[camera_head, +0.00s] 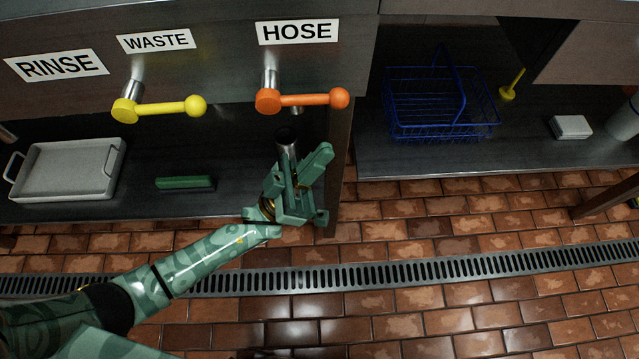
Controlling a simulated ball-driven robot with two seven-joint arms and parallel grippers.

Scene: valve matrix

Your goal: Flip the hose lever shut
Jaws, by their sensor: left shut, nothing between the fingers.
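The hose lever (305,99) is orange with a round ball at its right end. It points right, roughly level, from its hub under the HOSE label (297,31). My left gripper (300,158) is below the lever, apart from it, with its fingers pointing up. It is shut and holds nothing. A dark-topped metal cylinder (286,138) stands just behind the fingers. My right gripper is not in view.
A yellow lever (165,107) under the WASTE label is to the left. A grey tray (68,170) and a green block (185,183) lie on the lower shelf. A blue wire basket (440,105) stands on the right shelf. Tiled floor lies in front.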

